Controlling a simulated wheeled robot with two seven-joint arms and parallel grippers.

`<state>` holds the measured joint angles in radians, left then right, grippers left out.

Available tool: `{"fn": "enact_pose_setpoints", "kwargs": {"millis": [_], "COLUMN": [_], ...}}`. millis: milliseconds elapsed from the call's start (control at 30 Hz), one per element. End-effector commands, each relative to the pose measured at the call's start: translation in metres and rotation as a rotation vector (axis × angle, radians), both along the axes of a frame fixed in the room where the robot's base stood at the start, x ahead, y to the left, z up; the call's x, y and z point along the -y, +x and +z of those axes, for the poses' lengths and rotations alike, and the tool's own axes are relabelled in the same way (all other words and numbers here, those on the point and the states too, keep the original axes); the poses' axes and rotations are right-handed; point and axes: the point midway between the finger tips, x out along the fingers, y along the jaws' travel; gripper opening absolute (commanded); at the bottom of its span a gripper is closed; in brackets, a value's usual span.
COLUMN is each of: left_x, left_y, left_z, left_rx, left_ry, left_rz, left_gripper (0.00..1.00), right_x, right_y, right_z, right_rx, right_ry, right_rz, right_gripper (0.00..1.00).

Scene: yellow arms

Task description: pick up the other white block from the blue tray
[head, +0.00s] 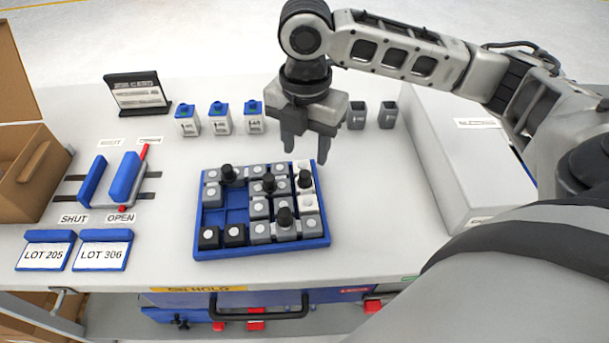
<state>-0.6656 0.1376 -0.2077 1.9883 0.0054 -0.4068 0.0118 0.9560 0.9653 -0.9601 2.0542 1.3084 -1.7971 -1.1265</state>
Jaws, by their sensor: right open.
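Another pale block, which looks white, sits at the back right corner (304,167), partly hidden by a gripper finger. My left gripper is not in view.
Several small bottles (221,118) and grey cups (387,115) stand behind the tray. A large light box (460,150) is at the right. A cardboard box (35,170), blue-handled slider (125,178) and LOT cards (105,250) are at the left.

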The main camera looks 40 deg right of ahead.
Motion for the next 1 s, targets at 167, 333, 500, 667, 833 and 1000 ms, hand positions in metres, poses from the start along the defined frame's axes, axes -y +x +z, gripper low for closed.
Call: {"fn": "enact_pose_setpoints", "kwargs": {"millis": [167,333,500,667,833,1000], "left_x": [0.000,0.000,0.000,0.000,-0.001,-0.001], "left_y": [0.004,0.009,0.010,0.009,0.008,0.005], "left_z": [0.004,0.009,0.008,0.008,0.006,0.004], "left_rx": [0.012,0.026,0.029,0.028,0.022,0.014], "left_ry": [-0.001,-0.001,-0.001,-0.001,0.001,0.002], "left_rz": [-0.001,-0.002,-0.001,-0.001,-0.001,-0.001], "left_gripper": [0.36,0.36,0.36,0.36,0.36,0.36], "right_x": [-0.001,-0.006,-0.005,-0.006,-0.006,-0.006], "right_y": [-0.002,-0.009,-0.008,-0.008,-0.008,-0.008], "right_z": [-0.011,-0.036,-0.055,-0.057,-0.057,-0.057], "right_rx": [-0.001,-0.004,0.000,0.002,0.002,0.001], "right_ry": [0.000,0.000,-0.001,0.000,0.000,0.000], "right_rz": [0.000,0.002,0.000,0.001,0.001,0.001], "right_gripper": [0.45,0.45,0.45,0.45,0.26,0.00]}}
